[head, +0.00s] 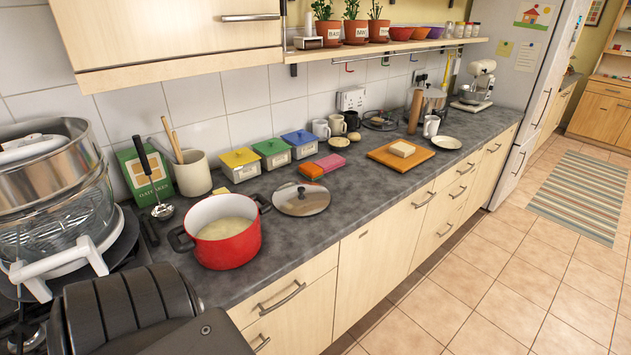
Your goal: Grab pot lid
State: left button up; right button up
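The pot lid (301,199), round with a glassy top, a metal rim and a dark knob, lies flat on the grey counter. It sits just right of a red pot (229,248) with black handles and pale contents; the two are apart. The lid is fully visible with nothing on it. A dark, ribbed part at the lower left looks like one of my arm links. No fingertips of either gripper show, and nothing touches the lid.
Coloured-lid tins (271,150) and pink and orange sponges (311,170) stand behind the lid. A ladle (160,208) and utensil crock (193,174) are left. Another lid (380,120) lies farther back. A cutting board (401,157) is right; counter between is clear.

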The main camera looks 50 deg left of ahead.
aim_at(301, 199)
jog(key=u, duration=0.05)
jog(key=i, duration=1.85)
